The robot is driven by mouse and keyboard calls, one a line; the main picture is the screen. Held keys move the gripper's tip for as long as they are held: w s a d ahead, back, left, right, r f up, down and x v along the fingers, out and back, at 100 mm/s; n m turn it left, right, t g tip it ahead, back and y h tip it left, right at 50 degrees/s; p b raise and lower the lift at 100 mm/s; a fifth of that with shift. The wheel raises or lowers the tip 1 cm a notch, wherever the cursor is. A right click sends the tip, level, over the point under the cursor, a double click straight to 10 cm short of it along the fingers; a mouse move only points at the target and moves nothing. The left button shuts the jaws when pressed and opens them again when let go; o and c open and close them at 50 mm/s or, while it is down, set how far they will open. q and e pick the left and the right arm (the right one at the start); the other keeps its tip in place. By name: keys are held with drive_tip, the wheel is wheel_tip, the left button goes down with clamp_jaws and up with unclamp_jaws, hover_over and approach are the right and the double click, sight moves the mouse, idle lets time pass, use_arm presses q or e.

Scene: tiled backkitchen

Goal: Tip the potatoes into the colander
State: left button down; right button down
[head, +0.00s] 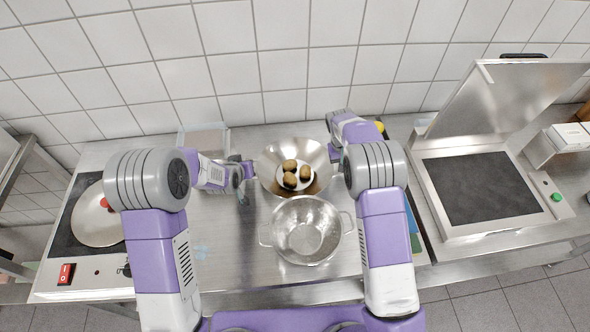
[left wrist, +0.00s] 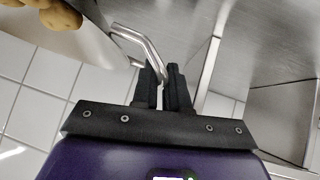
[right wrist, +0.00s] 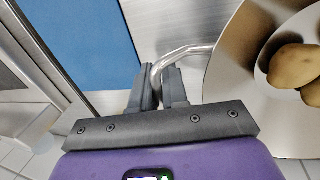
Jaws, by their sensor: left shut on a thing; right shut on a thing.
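A wide metal bowl (head: 270,155) with several brown potatoes (head: 290,173) in it is between my two grippers, behind the colander in the head view. My left gripper (left wrist: 163,88) is shut on the bowl's left handle (left wrist: 135,40). My right gripper (right wrist: 162,85) is shut on its right handle (right wrist: 180,54). The bowl looks close to level, and the potatoes lie together at its bottom. The metal colander (head: 323,212) stands upright on the counter just in front of the bowl, its two handles pointing left and right. No potatoes show in the colander.
A steel counter (head: 240,262) carries everything. A hob with a lidded pan (head: 97,222) is at the left. A contact grill with its lid up (head: 480,190) is at the right. A blue board (right wrist: 88,38) lies under my right arm. A tiled wall is behind.

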use_arm(q)
drive_tip(key=shift+r, duration=0.1)
use_arm(e)
drive_tip(key=shift+r, duration=0.1)
